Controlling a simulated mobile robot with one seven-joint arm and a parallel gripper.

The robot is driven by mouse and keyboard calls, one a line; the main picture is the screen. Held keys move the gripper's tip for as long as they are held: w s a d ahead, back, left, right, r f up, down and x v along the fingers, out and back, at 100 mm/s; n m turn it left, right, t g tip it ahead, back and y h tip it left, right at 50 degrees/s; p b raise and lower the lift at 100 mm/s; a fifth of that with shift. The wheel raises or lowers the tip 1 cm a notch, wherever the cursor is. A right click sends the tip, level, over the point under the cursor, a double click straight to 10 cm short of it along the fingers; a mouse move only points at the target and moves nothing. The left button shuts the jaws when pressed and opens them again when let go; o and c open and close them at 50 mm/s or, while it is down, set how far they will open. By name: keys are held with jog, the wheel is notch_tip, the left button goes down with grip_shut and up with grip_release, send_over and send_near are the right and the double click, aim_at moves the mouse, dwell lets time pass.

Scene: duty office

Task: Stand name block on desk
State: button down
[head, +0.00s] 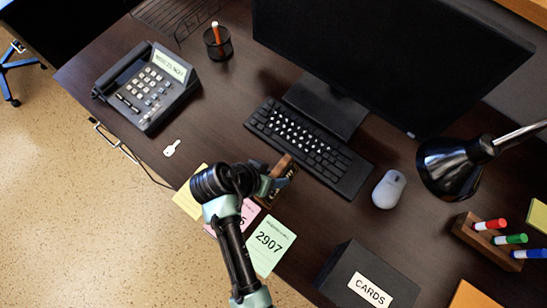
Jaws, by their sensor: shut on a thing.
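My gripper (280,173) is over the dark brown desk (215,125), in front of the keyboard. It is shut on a small wooden name block (284,163), whose light brown end shows between the fingers. A dark part with gold-coloured marks shows just below the fingers. My wrist hides much of the block, so I cannot tell its full tilt or whether it touches the desk.
A black keyboard (309,148) and monitor (385,50) are behind the gripper. Paper slips (268,243) lie under my arm. A phone (148,88), key (171,148), mouse (388,189), CARDS box (368,278), lamp (450,165) and marker holder (485,240) surround it.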

jog(key=shift+f, duration=0.1)
jog(key=c, duration=0.6)
grip_release()
